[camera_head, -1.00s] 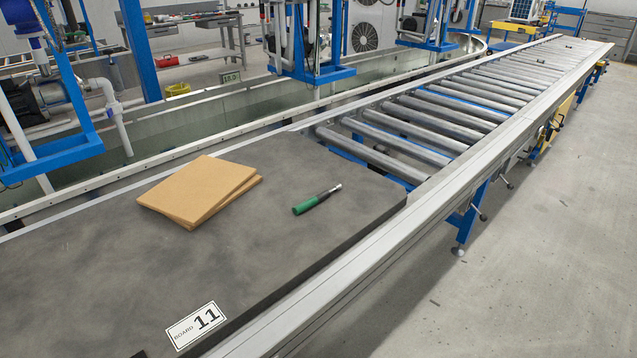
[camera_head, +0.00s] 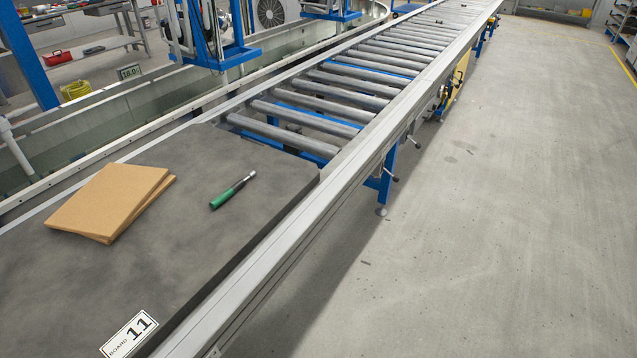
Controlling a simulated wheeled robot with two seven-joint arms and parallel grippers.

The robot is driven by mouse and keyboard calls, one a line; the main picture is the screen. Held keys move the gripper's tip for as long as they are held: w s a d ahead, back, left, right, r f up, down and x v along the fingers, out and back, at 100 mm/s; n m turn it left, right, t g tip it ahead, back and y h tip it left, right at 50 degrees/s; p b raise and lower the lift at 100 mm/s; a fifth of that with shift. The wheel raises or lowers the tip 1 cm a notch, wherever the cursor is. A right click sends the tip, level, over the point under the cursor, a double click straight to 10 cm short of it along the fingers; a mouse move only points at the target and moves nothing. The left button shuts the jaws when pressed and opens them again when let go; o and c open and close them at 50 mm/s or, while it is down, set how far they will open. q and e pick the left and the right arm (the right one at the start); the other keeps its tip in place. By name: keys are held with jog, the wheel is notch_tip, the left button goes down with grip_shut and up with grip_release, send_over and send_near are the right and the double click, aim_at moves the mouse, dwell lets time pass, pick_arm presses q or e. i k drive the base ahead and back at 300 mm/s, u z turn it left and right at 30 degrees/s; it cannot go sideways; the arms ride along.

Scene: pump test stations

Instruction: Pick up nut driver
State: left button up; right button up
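The nut driver (camera_head: 232,191) has a green handle and a dark and silver shaft. It lies flat on the dark grey board (camera_head: 190,238). Its handle points to the lower left and its silver tip to the upper right. Nothing touches it. Neither of my grippers shows in the head view.
Two tan flat panels (camera_head: 112,199) lie stacked on the board, left of the nut driver. A label reading "BOARD 11" (camera_head: 129,335) is near the front. A metal rail (camera_head: 270,270) edges the board. A roller conveyor (camera_head: 340,95) runs beyond it. Open floor (camera_head: 480,230) lies to the right.

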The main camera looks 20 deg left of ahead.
aim_at(228, 193)
jog(key=z, duration=0.45)
jog(key=i, duration=2.85)
jog(key=u, duration=3.85)
